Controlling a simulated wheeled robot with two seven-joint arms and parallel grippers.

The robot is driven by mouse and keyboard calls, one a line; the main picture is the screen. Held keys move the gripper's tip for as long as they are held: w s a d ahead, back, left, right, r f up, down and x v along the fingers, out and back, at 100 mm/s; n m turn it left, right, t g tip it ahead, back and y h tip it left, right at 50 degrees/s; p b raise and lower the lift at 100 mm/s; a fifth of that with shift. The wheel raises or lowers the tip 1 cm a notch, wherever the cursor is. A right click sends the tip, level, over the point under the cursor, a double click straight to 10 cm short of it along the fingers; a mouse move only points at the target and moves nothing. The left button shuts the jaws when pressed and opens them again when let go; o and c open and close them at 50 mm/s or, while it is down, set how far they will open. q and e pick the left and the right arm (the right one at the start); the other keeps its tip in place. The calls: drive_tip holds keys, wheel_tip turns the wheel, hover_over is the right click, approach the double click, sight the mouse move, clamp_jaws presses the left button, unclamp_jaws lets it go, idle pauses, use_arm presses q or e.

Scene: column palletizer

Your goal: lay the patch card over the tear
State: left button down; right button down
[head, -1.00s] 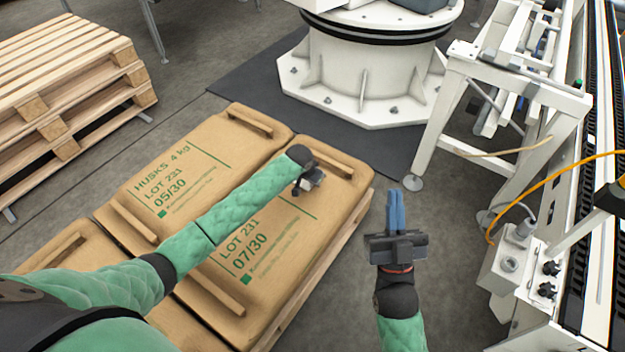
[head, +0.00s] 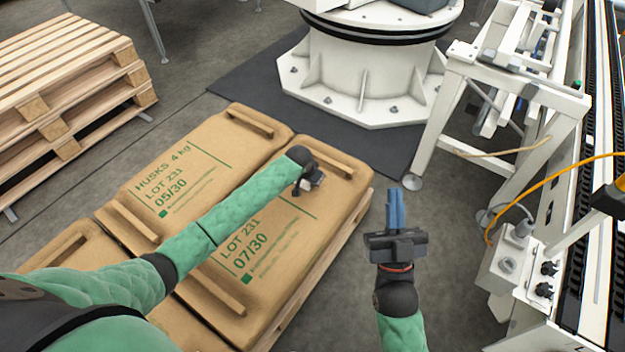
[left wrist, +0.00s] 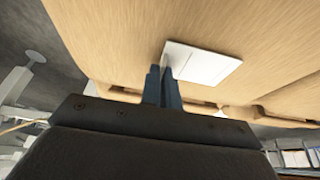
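The patch card (left wrist: 208,65) is a small white rectangle with a line across it, in the left wrist view. It is at the tips of my left gripper (left wrist: 164,78), whose blue fingers are close together with the card's near edge between them. The card is over the brown face of a sack (left wrist: 110,35); I cannot tell whether it touches. In the head view my left gripper (head: 309,184) is over the far right part of the sack marked 07/30 (head: 290,235). No tear shows; the arm hides part of the sack. My right gripper (head: 396,212) is shut and empty, right of the sacks.
Another sack, marked 05/30 (head: 190,165), lies beside it on a pallet (head: 318,285). Stacked empty pallets (head: 70,85) stand at the left. A white machine base (head: 365,75) is behind, and a conveyor frame (head: 500,85) with an orange cable is at the right.

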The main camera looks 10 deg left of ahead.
idle(0.4)
use_arm(q)
drive_tip(key=c, duration=1.6)
unclamp_jaws()
drive_tip(key=shift+o, duration=0.2)
drive_tip(key=p+v, duration=0.1)
drive_tip(key=v, duration=0.6)
drive_tip(key=shift+s+r+p, duration=0.15)
drive_tip(key=shift+r+p, duration=0.15)
drive_tip(key=shift+p, duration=0.1)
